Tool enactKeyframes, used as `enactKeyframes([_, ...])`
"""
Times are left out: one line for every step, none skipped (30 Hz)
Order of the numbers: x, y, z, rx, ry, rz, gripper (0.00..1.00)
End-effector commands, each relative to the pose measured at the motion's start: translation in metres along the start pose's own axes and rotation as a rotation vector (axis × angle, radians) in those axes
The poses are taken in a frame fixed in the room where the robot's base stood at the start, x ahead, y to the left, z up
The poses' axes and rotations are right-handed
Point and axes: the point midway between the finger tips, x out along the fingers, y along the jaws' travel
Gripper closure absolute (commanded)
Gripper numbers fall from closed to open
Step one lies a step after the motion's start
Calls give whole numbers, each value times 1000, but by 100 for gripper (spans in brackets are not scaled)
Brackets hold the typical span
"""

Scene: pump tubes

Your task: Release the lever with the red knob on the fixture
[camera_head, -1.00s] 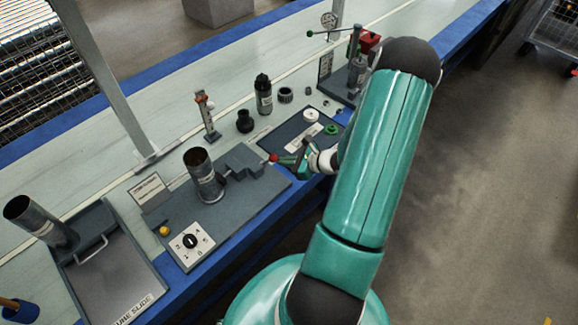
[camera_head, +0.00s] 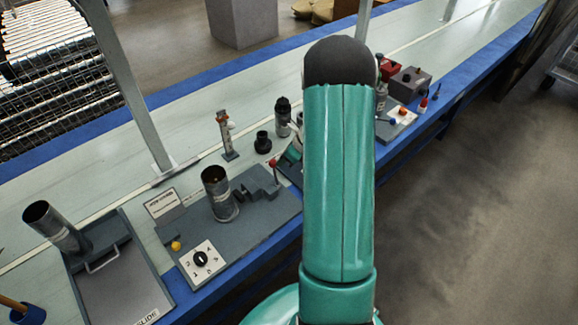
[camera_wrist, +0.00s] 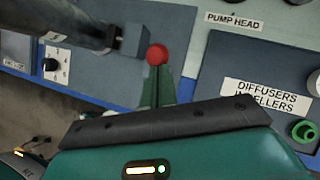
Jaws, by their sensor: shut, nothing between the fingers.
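The red knob (camera_head: 273,162) tops a short lever at the right end of the grey fixture (camera_head: 190,240). The fixture's block (camera_head: 258,184) and an upright metal tube (camera_head: 219,194) are beside it. In the wrist view the red knob (camera_wrist: 157,54) shows just beyond the tips of my gripper (camera_wrist: 158,76), close in the picture; I cannot tell whether they touch. The green fingers are together and hold nothing. The lever's shaft is mostly hidden in the wrist view. In the head view my arm hides most of my gripper.
A dial plate (camera_head: 201,262) and yellow ball (camera_head: 175,246) are at the fixture's front. A dark bottle (camera_head: 283,117), black part (camera_head: 263,142) and small stand (camera_head: 227,136) are behind. A green ring (camera_wrist: 303,131) lies by the diffusers label. A metal post (camera_head: 133,88) rises at left.

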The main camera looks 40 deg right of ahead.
Motion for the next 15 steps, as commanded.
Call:
enactKeyframes([2, -2, 3, 0, 0, -1, 100])
enactKeyframes([3, -3, 5, 1, 0, 0, 100])
enactKeyframes([5, -4, 7, 1, 0, 0, 100])
enactKeyframes([6, -5, 9, 1, -1, 0, 100])
enactKeyframes([7, -6, 11, 1, -1, 0, 100])
enactKeyframes([8, -7, 12, 1, -1, 0, 100])
enactKeyframes([9, -8, 14, 2, -1, 0, 100])
enactKeyframes([9, -8, 15, 2, -1, 0, 100])
enactKeyframes([10, -9, 16, 3, -2, 1, 100])
enactKeyframes([11, -9, 17, 3, -2, 0, 100])
enactKeyframes([11, -10, 18, 3, -2, 0, 100])
enactKeyframes([12, -10, 18, 3, -2, 0, 100])
enactKeyframes([12, -10, 19, 3, -2, 0, 100])
enactKeyframes([12, -11, 19, 3, -2, 0, 100])
enactKeyframes([12, -11, 20, 3, -3, 0, 100])
